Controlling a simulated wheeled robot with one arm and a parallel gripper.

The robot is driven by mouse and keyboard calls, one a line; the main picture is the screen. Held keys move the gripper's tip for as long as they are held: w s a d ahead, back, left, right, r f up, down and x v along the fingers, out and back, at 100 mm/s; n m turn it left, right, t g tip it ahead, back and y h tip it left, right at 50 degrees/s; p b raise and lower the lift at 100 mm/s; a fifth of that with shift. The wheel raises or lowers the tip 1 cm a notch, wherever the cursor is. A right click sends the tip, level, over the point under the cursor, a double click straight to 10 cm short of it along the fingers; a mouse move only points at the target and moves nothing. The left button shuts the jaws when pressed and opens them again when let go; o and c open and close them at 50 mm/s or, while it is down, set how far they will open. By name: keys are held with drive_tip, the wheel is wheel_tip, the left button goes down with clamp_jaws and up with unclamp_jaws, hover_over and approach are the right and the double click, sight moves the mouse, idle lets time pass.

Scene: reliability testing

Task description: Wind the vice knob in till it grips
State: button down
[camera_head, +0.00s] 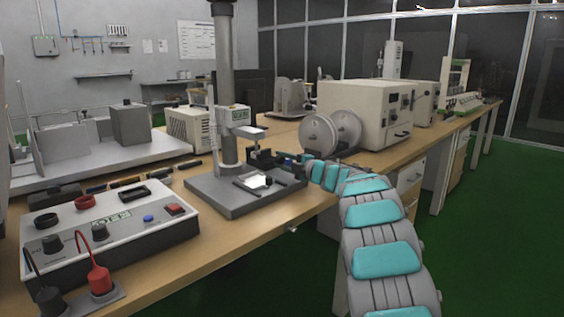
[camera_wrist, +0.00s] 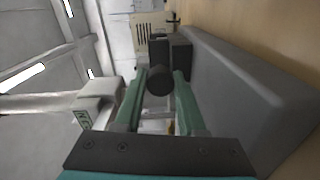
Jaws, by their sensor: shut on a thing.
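The vice (camera_head: 262,160) is a small dark block on the grey base plate of the test stand in the head view. It also shows in the wrist view as a dark block (camera_wrist: 181,48) just beyond the knob. The round dark knob (camera_wrist: 160,80) faces the wrist camera. My gripper (camera_wrist: 158,88) has its two green fingers on either side of the knob and is shut on it. In the head view my gripper (camera_head: 287,158) reaches the vice from the right; the knob cannot be made out there.
The stand's grey column (camera_head: 224,95) rises behind the base plate (camera_head: 222,200). A control box (camera_head: 110,222) with red and black plugs stands at front left. Two metal discs (camera_head: 318,133) and a cream instrument (camera_head: 350,112) stand behind my arm. Green floor lies right of the bench.

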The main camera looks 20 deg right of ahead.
drive_tip(key=c, duration=0.5)
unclamp_jaws()
drive_tip(key=shift+b+v, duration=0.65)
drive_tip(key=shift+v, duration=3.2)
drive_tip(key=shift+d+r, duration=0.1)
